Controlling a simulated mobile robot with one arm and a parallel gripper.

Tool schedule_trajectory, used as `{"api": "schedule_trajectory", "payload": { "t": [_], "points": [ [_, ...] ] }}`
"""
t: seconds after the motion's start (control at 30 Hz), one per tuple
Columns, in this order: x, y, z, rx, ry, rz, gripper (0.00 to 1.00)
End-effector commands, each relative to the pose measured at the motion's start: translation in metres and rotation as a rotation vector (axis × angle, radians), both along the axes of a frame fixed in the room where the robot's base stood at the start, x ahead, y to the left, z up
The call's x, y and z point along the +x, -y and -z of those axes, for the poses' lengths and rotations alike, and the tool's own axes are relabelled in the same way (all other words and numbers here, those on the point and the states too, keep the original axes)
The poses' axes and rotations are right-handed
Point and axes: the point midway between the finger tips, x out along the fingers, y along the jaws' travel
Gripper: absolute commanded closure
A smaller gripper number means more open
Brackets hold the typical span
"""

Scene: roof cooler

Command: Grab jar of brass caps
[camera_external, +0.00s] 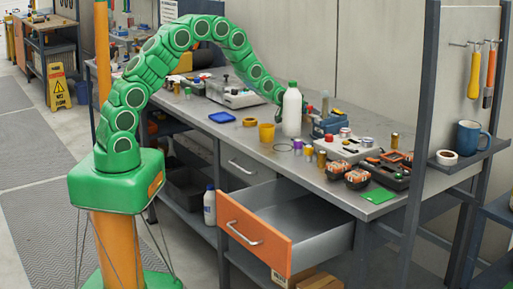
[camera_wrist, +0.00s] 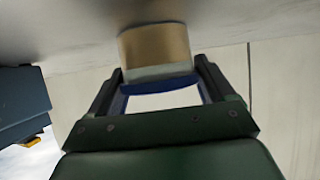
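The jar (camera_wrist: 155,45) shows in the wrist view as a tan, brass-coloured cylinder with a pale band and a blue edge towards me. It stands against the grey bench surface at the top of that view. My gripper (camera_wrist: 160,68) has its fingers apart, one on each side of the jar, with the jar nearly filling the gap. I cannot make out firm contact. In the external view my gripper is at the bench behind the white bottle with the green cap (camera_external: 292,110), largely hidden. I cannot pick out the jar with certainty there.
A blue-grey device (camera_external: 328,124) stands right of the bottle and tools crowd the bench's right end. An orange-fronted drawer (camera_external: 254,232) hangs open below. The wall lies close behind the bench.

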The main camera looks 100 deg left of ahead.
Motion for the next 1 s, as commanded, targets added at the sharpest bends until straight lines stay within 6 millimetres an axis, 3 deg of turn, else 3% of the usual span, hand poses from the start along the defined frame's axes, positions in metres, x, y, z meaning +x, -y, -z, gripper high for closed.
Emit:
{"api": "schedule_trajectory", "payload": {
  "t": [0.03,0.2,0.63,1.0],
  "points": [
    [0.0,0.0,0.0,0.0,0.0,0.0,0.32],
    [0.0,0.0,0.0,0.0,0.0,0.0,0.57],
    [0.0,0.0,-0.009,0.001,0.001,0.0,0.57],
    [0.0,0.0,-0.059,0.003,0.002,0.0,0.57]
  ]
}}
